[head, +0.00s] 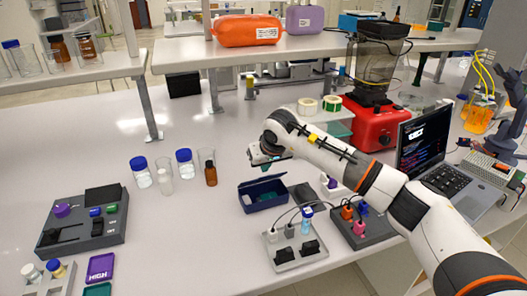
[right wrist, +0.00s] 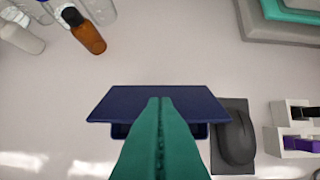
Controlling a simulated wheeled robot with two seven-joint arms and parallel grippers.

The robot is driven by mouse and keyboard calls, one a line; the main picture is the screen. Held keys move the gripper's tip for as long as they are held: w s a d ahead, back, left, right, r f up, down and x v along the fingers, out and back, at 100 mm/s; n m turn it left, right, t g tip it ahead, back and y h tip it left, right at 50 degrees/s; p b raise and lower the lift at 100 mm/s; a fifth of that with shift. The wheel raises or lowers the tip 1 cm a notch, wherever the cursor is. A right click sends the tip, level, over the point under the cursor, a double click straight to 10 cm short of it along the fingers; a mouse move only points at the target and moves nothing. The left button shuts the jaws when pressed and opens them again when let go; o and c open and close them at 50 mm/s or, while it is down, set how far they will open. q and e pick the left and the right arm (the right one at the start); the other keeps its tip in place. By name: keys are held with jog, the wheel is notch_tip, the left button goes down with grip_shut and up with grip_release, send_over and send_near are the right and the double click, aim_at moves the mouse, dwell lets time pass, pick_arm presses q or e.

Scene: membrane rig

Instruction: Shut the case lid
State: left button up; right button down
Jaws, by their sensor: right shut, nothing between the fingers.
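The dark blue case (head: 246,204) sits on the bench near the middle of the head view. Its lid (head: 262,182) stands open at the back edge, and something teal shows inside. In the right wrist view the lid (right wrist: 110,107) is a wide blue panel, with parts of the case (right wrist: 120,131) below it. My right gripper (head: 264,165) is shut and empty, just behind and above the lid. Its teal fingers (right wrist: 160,102) overlap the lid in the right wrist view; I cannot tell whether they touch it. My left gripper is in neither view.
A brown bottle (head: 210,175) and white bottles with blue caps (head: 141,178) stand left of the case. A dark mouse (right wrist: 236,138) lies to its right.

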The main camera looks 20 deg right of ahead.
jog(key=shift+s+f, duration=0.2)
dwell(0.3)
jog(key=shift+s+f+b, duration=0.1)
jog(key=shift+f+b, duration=0.15)
jog(key=shift+b, duration=0.3)
jog(key=shift+t, duration=0.7)
jog(key=s+f+b, duration=0.2)
jog(key=b, duration=0.2)
jog(key=s+f+b, duration=0.2)
jog(key=f+b, duration=0.1)
jog(key=b, duration=0.2)
jog(key=shift+s+d, duration=0.2)
jog(key=shift+s, duration=0.15)
jog(key=shift+s+f+b, duration=0.25)
jog(key=shift+f+b, duration=0.35)
jog(key=shift+b, duration=0.3)
jog(key=shift+s+f+b, duration=0.25)
jog(key=shift+f+b, duration=0.35)
jog(key=shift+b, duration=0.25)
jog(key=shift+s+f, duration=0.1)
